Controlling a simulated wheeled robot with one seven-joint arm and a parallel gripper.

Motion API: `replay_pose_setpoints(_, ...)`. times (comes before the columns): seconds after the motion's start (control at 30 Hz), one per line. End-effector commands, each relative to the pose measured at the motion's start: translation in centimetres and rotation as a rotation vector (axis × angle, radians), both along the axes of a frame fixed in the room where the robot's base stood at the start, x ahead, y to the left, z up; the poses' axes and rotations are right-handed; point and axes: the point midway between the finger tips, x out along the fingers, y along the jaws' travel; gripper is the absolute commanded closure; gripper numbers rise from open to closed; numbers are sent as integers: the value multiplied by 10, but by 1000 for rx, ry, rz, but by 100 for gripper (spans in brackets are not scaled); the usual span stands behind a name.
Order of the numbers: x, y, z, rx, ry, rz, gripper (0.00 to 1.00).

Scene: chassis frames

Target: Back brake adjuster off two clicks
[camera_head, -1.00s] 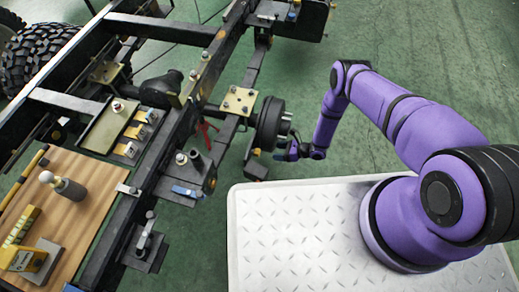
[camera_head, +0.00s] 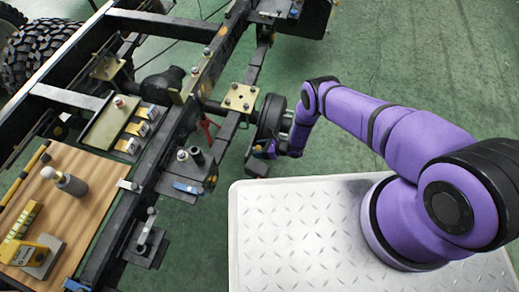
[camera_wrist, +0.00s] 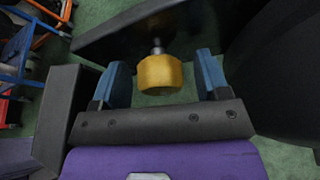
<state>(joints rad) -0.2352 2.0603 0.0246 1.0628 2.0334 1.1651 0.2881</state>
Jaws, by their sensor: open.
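The black brake drum (camera_head: 270,116) sits at the end of the axle on the chassis. A small brass-yellow knob (camera_head: 257,151), which looks like the adjuster, shows low on the drum's left side. In the wrist view the knob (camera_wrist: 160,73) is on a short metal stem below a dark plate. My gripper (camera_head: 265,151) is beside the drum's lower edge. In the wrist view my gripper (camera_wrist: 163,64) is open, with one blue finger on each side of the knob and a visible gap on both sides. Any click marks on the knob are not visible.
The drum stands close to my wrist, and a dark rounded surface (camera_wrist: 289,70) fills the right of the wrist view. The black frame rail (camera_head: 205,82) runs along the left. A wooden board (camera_head: 94,183) holds tools. Green floor (camera_head: 400,65) is open at the right.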

Motion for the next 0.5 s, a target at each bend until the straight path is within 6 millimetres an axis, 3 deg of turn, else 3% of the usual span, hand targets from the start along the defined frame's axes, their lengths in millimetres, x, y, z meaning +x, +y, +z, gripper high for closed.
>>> replay_pose_setpoints(0.17,0,0,0,0,0,0,31)
replay_pose_setpoints(0.37,0,0,0,0,0,0,77)
replay_pose_setpoints(0.5,0,0,0,-1,-2,0,81)
